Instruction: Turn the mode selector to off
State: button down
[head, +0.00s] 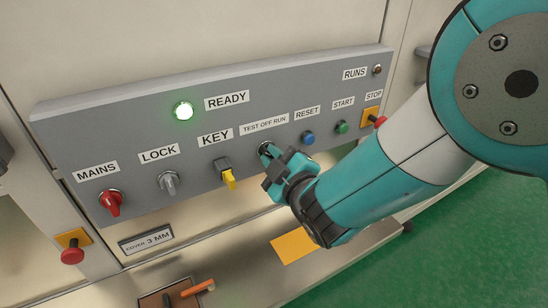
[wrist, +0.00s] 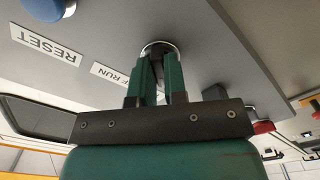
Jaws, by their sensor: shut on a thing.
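The mode selector (head: 265,148) is on the grey control panel under the label TEST OFF RUN (head: 264,125). My gripper (head: 272,165) is at the selector and mostly covers it in the head view. In the wrist view my gripper (wrist: 158,72) has its two dark green fingers shut on the selector's knob, and the selector's pale ring (wrist: 160,46) shows around their tips. The fingers hide the knob, so I cannot tell which position it points to.
Left of the selector are a yellow key (head: 229,179), a grey lock knob (head: 169,184) and a red mains knob (head: 112,202). To its right are a blue reset button (head: 308,138), a green start button (head: 341,127) and a red stop button (head: 379,121). The ready lamp (head: 183,110) glows green.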

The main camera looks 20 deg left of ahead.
jog(key=shift+f+b, duration=0.15)
jog(key=shift+b, duration=0.15)
jog(key=m+b, duration=0.9)
jog(key=b, duration=0.5)
jog(key=shift+s+m, duration=0.1)
jog(key=shift+m, duration=0.2)
jog(key=shift+b, duration=0.4)
jog(key=c, duration=1.2)
grip_release()
jog(key=shift+o, duration=0.2)
